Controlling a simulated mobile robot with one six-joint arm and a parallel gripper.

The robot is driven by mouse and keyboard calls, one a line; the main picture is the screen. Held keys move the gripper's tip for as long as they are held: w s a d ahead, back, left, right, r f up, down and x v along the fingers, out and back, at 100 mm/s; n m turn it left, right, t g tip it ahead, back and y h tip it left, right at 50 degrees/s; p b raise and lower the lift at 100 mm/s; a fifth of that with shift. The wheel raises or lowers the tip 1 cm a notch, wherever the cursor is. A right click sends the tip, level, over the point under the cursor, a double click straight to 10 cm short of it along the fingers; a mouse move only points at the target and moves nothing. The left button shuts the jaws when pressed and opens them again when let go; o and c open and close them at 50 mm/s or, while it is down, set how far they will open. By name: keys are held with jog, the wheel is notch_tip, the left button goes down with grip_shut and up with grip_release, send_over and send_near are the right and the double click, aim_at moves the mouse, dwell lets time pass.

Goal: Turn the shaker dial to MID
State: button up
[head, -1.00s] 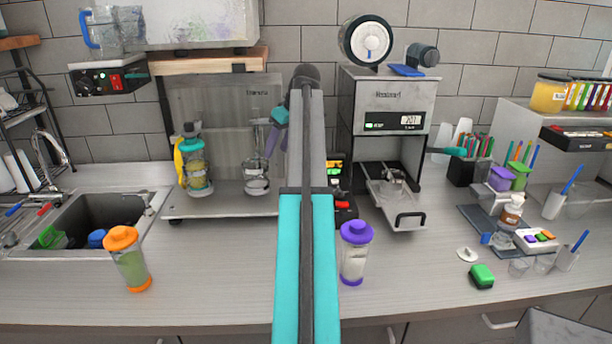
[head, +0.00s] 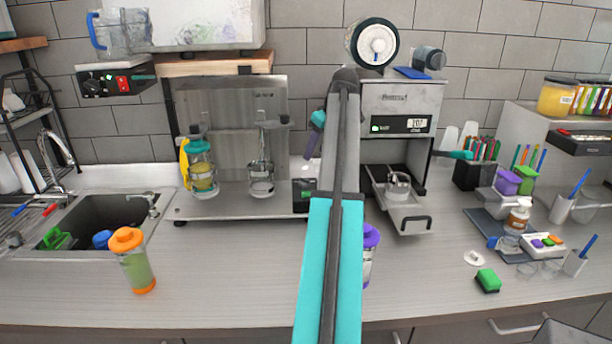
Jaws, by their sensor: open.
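The steel shaker machine (head: 230,110) stands at the back, left of centre, with a clear shaker (head: 261,178) and a teal-lidded shaker (head: 203,172) on it. A dark box (head: 304,194) sits at the right end of its base, partly behind my arm. I cannot make out a dial or its setting there.
A purple-lidded cup (head: 370,242) is partly hidden behind my arm. The sealer machine (head: 400,103) stands to the right with its tray (head: 405,215) out. An orange-lidded cup (head: 133,262) stands near the sink (head: 92,218). The counter between the cups and shaker machine is clear.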

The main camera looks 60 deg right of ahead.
aim_at(306, 179)
jog(key=shift+p+x, duration=1.7)
jog(key=shift+x, duration=4.65)
jog(key=shift+a, duration=0.1)
jog(key=c, duration=0.9)
jog(key=shift+c, duration=0.6)
